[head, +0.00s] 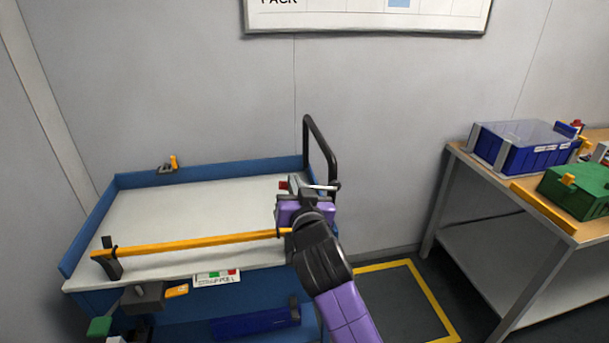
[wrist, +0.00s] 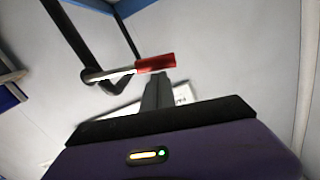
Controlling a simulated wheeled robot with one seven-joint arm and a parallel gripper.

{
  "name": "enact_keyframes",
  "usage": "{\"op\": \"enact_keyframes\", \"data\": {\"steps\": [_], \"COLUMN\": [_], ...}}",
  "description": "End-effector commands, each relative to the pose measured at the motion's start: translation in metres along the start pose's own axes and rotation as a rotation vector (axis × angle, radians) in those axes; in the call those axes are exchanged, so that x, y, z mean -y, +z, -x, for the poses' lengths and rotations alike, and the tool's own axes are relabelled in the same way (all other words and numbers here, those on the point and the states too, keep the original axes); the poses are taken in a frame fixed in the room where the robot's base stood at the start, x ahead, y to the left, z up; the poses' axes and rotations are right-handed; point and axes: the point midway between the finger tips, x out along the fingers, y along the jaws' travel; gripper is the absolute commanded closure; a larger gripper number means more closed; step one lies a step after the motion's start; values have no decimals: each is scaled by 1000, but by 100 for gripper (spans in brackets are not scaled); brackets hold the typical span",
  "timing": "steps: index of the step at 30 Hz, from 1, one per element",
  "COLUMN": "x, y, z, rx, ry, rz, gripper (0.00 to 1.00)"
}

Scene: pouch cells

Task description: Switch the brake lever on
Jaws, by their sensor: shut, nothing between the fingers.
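The brake lever is a silver rod (head: 325,187) with a red grip (head: 283,184), joined to the black push handle (head: 322,152) at the cart's right end. In the wrist view the red grip (wrist: 156,63) lies across the fingertips and the rod (wrist: 110,73) runs left to the black handle (wrist: 68,35). My gripper (head: 296,183) is shut and empty, right at the lever; it hides the middle of the lever in the head view. In the wrist view my fingertips (wrist: 157,78) are just below the red grip; I cannot tell whether they touch.
The blue cart has a pale top (head: 185,215) with a yellow bar (head: 200,243) along its front. A small card (head: 216,277) with green and red marks hangs below. At right, a bench (head: 500,182) holds a blue bin (head: 535,158) and a green box (head: 577,195).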

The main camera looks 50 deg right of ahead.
Motion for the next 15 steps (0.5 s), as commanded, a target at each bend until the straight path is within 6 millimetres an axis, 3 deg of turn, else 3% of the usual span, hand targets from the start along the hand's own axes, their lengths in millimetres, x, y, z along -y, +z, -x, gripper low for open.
{"op": "enact_keyframes", "data": {"steps": [3, 15], "x": [2, -1], "y": [18, 58], "z": [-1, -3], "rx": [4, 1], "ry": [4, 21], "rz": [112, 460], "gripper": [100, 100]}}
